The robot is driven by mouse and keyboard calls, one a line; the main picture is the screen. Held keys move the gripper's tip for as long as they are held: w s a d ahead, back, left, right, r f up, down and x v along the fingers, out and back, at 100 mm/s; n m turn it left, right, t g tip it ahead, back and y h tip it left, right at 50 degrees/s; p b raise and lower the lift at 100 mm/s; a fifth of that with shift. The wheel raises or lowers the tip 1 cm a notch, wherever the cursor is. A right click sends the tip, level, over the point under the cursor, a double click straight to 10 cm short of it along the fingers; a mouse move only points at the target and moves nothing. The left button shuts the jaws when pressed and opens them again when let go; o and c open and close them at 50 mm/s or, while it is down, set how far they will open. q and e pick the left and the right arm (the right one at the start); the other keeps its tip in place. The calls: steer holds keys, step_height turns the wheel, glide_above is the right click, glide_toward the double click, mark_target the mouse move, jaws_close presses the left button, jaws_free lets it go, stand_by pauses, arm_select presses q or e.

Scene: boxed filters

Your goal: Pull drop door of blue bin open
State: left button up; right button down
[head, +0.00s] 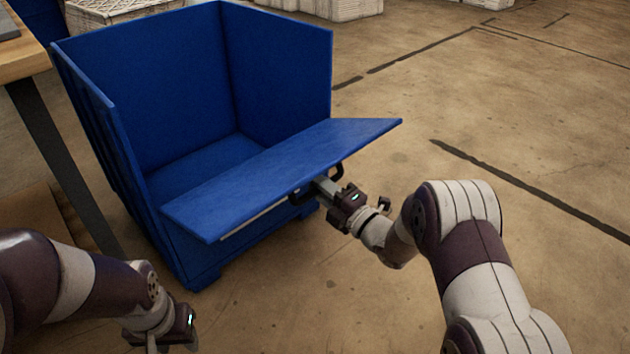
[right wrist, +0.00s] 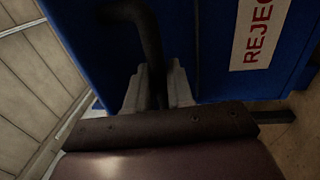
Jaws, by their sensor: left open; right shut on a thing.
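The blue bin (head: 180,75) stands on the floor at the left of the head view, and its inside looks empty. Its drop door (head: 280,175) is tilted outward and down at the front, with a gap above it into the bin. My right gripper (head: 322,187) is shut on the door's dark handle (head: 300,197) under the door's outer edge. In the right wrist view the fingers (right wrist: 158,85) close around the black handle bar (right wrist: 148,40), beside a white label (right wrist: 262,32) reading "REJEC", cut off. My left gripper (head: 165,345) is open and empty at the bottom left, apart from the bin.
A wooden-topped table (head: 22,55) with a dark leg (head: 60,160) stands close to the bin's left side. Pale crates (head: 335,8) sit at the back. The floor (head: 480,100) to the right of the bin is clear, with dark painted lines.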

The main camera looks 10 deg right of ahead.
arm_select(q)
steer(key=shift+f+b, duration=0.65)
steer(key=shift+f, duration=0.35)
arm_select(e)
steer(key=shift+s+d+f+t+y, duration=0.1)
steer(key=shift+f+t+y, duration=0.3)
steer(key=shift+f, duration=0.45)
steer(key=c, duration=1.2)
jaws_free()
arm_select(q)
steer(key=shift+r, duration=0.1)
arm_select(e)
steer(key=shift+s, duration=0.1)
arm_select(q)
step_height(320, 180, up, 6)
steer(key=p, duration=0.6)
arm_select(e)
steer(key=v, duration=1.2)
steer(key=shift+s+d+f, duration=0.1)
steer(key=shift+s+d, duration=0.05)
steer(key=shift+s, duration=0.1)
arm_select(q)
steer(key=shift+r, duration=0.1)
arm_select(e)
steer(key=shift+o, duration=0.3)
